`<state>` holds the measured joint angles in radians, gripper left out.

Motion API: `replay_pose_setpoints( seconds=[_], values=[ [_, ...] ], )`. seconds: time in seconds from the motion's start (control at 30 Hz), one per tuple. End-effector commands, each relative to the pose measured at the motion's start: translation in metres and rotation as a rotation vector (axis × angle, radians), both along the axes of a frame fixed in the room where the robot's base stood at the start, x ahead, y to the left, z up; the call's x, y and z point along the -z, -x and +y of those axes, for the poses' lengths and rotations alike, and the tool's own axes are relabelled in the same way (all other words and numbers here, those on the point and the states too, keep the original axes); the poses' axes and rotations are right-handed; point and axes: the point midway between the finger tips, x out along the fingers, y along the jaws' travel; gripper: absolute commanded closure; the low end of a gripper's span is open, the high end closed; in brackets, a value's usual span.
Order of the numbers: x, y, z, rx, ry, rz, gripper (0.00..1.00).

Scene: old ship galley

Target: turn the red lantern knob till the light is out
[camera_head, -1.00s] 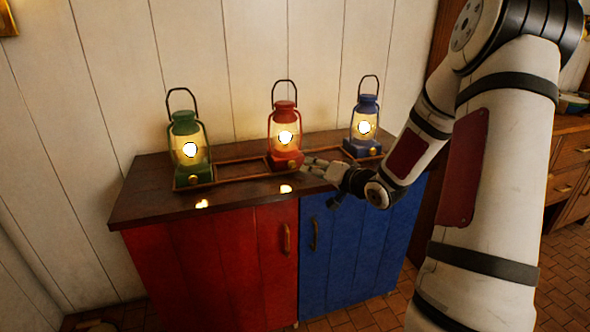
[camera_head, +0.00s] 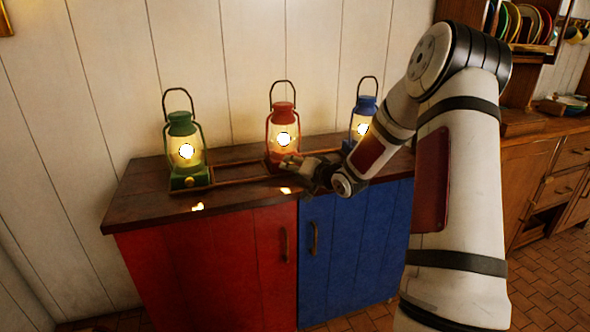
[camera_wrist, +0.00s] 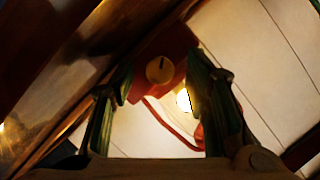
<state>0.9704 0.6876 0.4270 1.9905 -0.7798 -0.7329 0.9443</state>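The red lantern (camera_head: 283,122) stands on the cabinet top between two others, and its light is on. Its base also shows in the wrist view (camera_wrist: 165,45), tilted. The round brass knob (camera_wrist: 158,70) on that base has a dark mark on it. My gripper (camera_head: 289,163) is at the front of the red lantern's base and hides the knob in the head view. In the wrist view my gripper (camera_wrist: 160,80) is open, with a finger on each side of the knob and gaps between. I cannot tell how deep the knob sits between the fingertips.
A green lantern (camera_head: 182,145) stands lit at left. A blue lantern (camera_head: 364,112), also lit, stands at right, partly behind my arm. A thin wooden rail (camera_head: 235,180) runs along the wooden top (camera_head: 145,205). The front left of the top is clear.

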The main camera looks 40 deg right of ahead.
Motion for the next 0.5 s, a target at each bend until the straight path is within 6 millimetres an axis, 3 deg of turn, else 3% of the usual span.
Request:
replay_pose_setpoints(
  seconds=[0.03, 0.2, 0.5],
  values=[
    [-0.0001, 0.0002, -0.0001, 0.000, 0.000, 0.000, 0.66],
    [0.0000, 0.0003, -0.0001, 0.000, 0.000, 0.000, 1.00],
    [-0.0004, 0.0002, 0.0003, -0.001, 0.020, 0.005, 1.00]
  ],
)
